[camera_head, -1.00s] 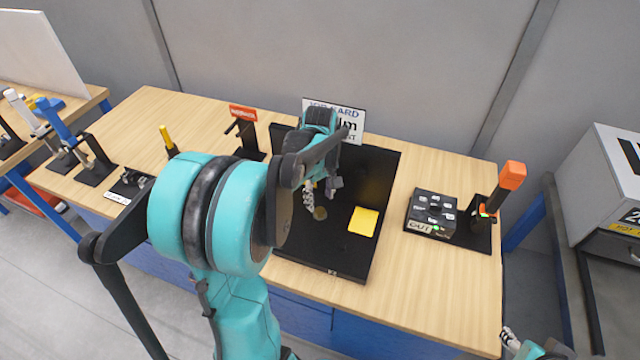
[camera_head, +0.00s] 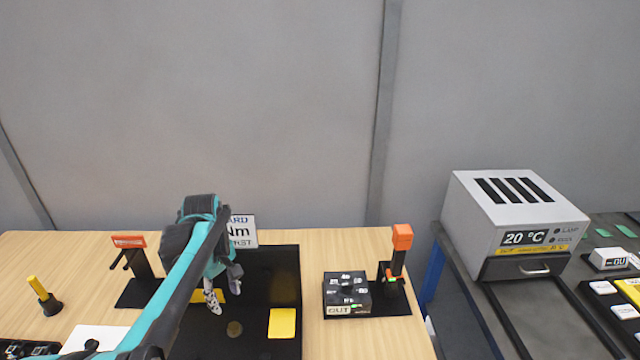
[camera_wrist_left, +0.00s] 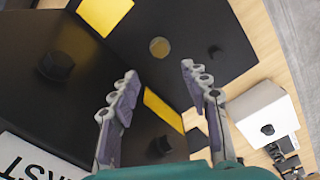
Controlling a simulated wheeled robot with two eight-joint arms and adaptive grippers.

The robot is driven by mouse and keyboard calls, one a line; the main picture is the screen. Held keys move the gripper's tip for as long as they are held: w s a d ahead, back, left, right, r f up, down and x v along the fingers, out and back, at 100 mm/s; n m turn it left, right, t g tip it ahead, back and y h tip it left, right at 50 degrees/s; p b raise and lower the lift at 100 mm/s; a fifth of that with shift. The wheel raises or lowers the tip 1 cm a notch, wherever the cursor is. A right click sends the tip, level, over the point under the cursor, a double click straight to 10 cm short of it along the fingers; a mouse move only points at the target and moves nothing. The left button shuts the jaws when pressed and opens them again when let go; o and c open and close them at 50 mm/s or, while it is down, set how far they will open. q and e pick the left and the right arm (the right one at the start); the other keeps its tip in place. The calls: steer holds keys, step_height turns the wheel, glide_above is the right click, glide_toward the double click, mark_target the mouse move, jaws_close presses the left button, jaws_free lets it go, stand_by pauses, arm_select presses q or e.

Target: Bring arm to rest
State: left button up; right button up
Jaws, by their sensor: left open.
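My left arm reaches in from the lower left of the head view, over the wooden table (camera_head: 75,250). My left gripper (camera_head: 225,290) hangs above the black mat (camera_head: 285,258), in front of the job card sign (camera_head: 243,232). In the left wrist view its two fingers (camera_wrist_left: 162,105) are spread apart with nothing between them. A round brass-coloured disc (camera_head: 235,328) lies on the mat near the fingertips, and it also shows in the left wrist view (camera_wrist_left: 159,47). My right gripper is not in view.
A yellow square (camera_head: 282,323) lies on the mat. Right of it stand a black OUT block (camera_head: 348,311) and an orange-topped tool (camera_head: 402,237). An orange-handled stand (camera_head: 130,242) is at left. A grey oven-like box (camera_head: 515,215) stands on the right bench.

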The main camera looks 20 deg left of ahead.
arm_select(q)
steer(key=s+d+f+m+t, duration=0.1)
steer(key=s+d+m+t, duration=0.2)
steer(key=d+m, duration=0.4)
steer(key=s+d+f+m+t+b, duration=0.1)
steer(key=s+d+m+t, duration=0.2)
steer(key=s+d+m, duration=0.2)
steer(key=d+m, duration=0.3)
steer(key=d, duration=0.3)
steer(key=shift+s+d+f+t, duration=0.15)
steer(key=shift+s+d+t, duration=0.05)
steer(key=shift+s+t, duration=0.2)
